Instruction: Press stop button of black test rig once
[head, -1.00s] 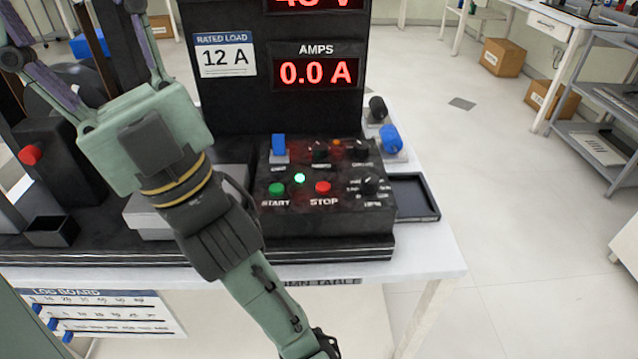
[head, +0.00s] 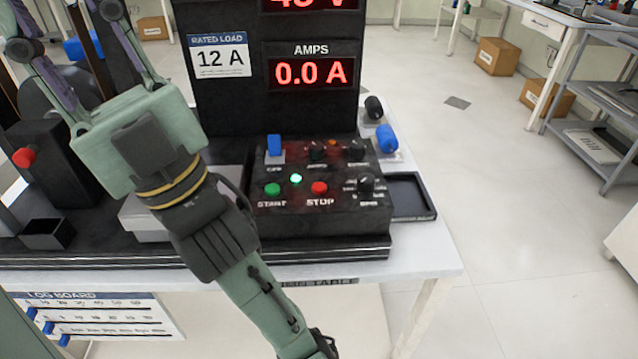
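The black test rig (head: 225,115) stands on a white table and shows 0.0 A on its red amps display (head: 311,73). Its control box has a red stop button (head: 319,188) labelled STOP, right of a green start button (head: 272,189). A small green lamp (head: 296,179) between them is lit. My gripper (head: 68,30) is at the upper left, well left of the stop button and not touching it. Its two fingers are spread wide apart, with nothing seen held between them; the tips are at or beyond the top edge.
A blue switch (head: 274,146) and several black knobs sit on the control box. A second red button (head: 23,157) is on a black housing at the far left. A black tray (head: 412,195) lies right of the box. My forearm crosses in front of the rig's left part.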

